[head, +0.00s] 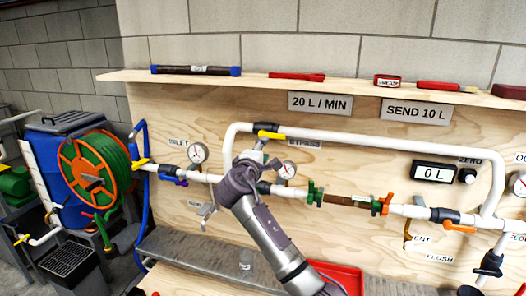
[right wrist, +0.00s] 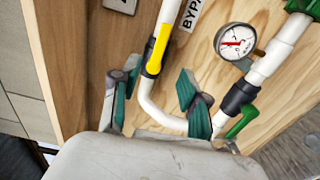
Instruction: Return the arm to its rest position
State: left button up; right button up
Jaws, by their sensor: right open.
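My right arm reaches up from the bottom of the head view, and its gripper (head: 257,154) is in front of the plywood panel, near the white pipework. In the right wrist view the gripper (right wrist: 155,92) has its two green-padded fingers apart, with nothing held between them. A white pipe bend and a yellow valve handle (right wrist: 158,48) show beyond the fingers; whether the fingers touch the pipe I cannot tell. The yellow handle also shows in the head view (head: 270,135), on the bypass pipe just above the gripper. My left gripper is not in view.
A pressure gauge (right wrist: 235,41) sits close to the right finger. The plywood panel (head: 330,240) carries pipes, valves and a "0 L" display (head: 435,172). A shelf (head: 250,77) with tools runs above. A hose reel (head: 88,172) and blue tank stand left. A red tray (head: 345,277) lies below.

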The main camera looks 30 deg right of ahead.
dwell(0.3)
notch_tip(320, 180, down, 16)
jog(key=w+a+n+y, duration=0.1)
jog(key=a+n+y, duration=0.1)
jog(key=y, duration=0.1)
jog(key=s+a+f+g+y+b, duration=0.15)
jog(key=s+f, duration=0.25)
jog(key=f, duration=0.8)
jog(key=s+a+f+g+y, duration=0.1)
jog(key=s+a+f+y, duration=0.25)
jog(key=f, duration=0.85)
jog(key=s+a+f+g+y+b, duration=0.1)
jog(key=s+f, duration=0.4)
jog(key=f, duration=0.7)
jog(key=s+a+f+m+g+y+b, duration=0.1)
jog(key=s+a+f+m+g+y, duration=0.2)
jog(key=s+f, duration=1)
jog(key=s+a+f+m+g, duration=0.1)
jog(key=s+f, duration=0.4)
jog(key=s, duration=0.7)
jog(key=s+a+f+m+g+y+b, duration=0.1)
jog(key=s+f, duration=0.5)
jog(key=s, duration=0.6)
jog(key=s+a+f+m+g, duration=0.2)
jog(key=s+a+f, duration=0.2)
jog(key=s, duration=0.9)
jog(key=shift+a+f+m+y+b, duration=0.2)
jog(key=shift+f+m+y+b, duration=0.2)
jog(key=shift+f, duration=0.25)
